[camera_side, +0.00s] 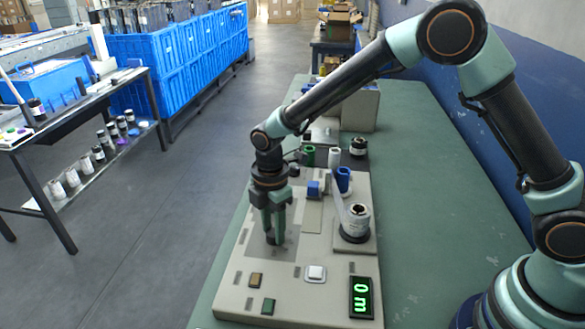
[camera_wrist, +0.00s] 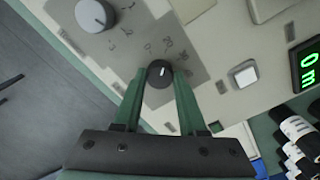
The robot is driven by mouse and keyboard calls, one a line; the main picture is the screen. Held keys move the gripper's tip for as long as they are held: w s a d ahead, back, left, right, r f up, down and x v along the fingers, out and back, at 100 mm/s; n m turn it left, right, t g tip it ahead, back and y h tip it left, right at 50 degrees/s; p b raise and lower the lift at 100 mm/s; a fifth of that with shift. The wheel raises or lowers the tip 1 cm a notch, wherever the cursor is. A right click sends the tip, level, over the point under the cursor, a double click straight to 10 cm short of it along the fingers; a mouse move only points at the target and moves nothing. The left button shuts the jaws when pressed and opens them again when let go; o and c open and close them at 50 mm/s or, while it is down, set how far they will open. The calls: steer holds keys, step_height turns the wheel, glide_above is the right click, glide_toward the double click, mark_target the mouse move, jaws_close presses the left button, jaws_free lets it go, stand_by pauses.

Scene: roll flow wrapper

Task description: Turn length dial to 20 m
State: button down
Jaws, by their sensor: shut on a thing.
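My gripper (camera_side: 273,236) points down over the grey panel in the side view. In the wrist view its green fingers (camera_wrist: 159,90) are shut on a dark round dial (camera_wrist: 159,70) with a short white pointer line. Small number marks, partly legible, lie in an arc on the grey plate (camera_wrist: 190,65) around the dial; I cannot tell exactly which mark the pointer meets. The fingers hide the dial in the side view. The green display (camera_side: 361,298) reads 0 m, and it also shows in the wrist view (camera_wrist: 307,63).
A larger grey knob (camera_wrist: 95,15) sits beyond the dial. A white button (camera_side: 315,273), a brown button (camera_side: 256,280) and a green button (camera_side: 268,306) are on the panel (camera_side: 235,293). A white roll (camera_side: 356,223) and blue parts (camera_side: 343,178) stand right of my gripper.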

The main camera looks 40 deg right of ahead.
mark_target(273, 232)
steer(key=shift+r, duration=0.1)
stand_by(0.3)
steer(key=shift+c, duration=2.3)
jaws_free()
step_height(273, 232, up, 12)
